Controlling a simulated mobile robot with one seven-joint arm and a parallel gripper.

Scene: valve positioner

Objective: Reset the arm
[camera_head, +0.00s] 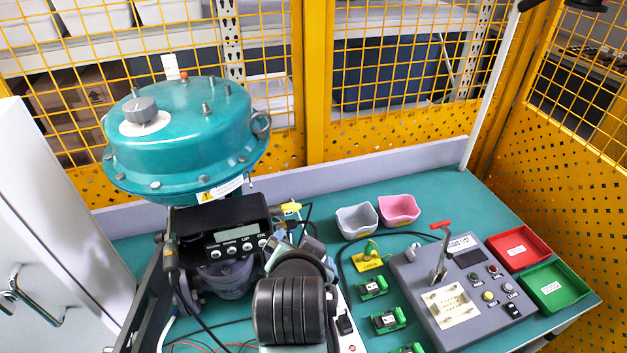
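My arm rises from the bottom centre, with a black ridged section in front and a dark rounded part behind it. The end of my arm, with my gripper (290,252), seems to be just right of the positioner's button panel. Its fingers cannot be made out, and I cannot tell if it touches anything. The valve positioner (222,217) is a black box with a small display and a row of round buttons. It sits under the large teal actuator (185,135). My arm hides part of the table and the positioner's lower right side.
On the green table (455,200) stand a grey bin (357,220), a pink bin (399,209) and a grey control box (455,290) with a red-tipped lever. A red tray (519,249) and green tray (556,286) lie at right. Small green modules (388,320) sit between. Yellow mesh fencing encloses the back.

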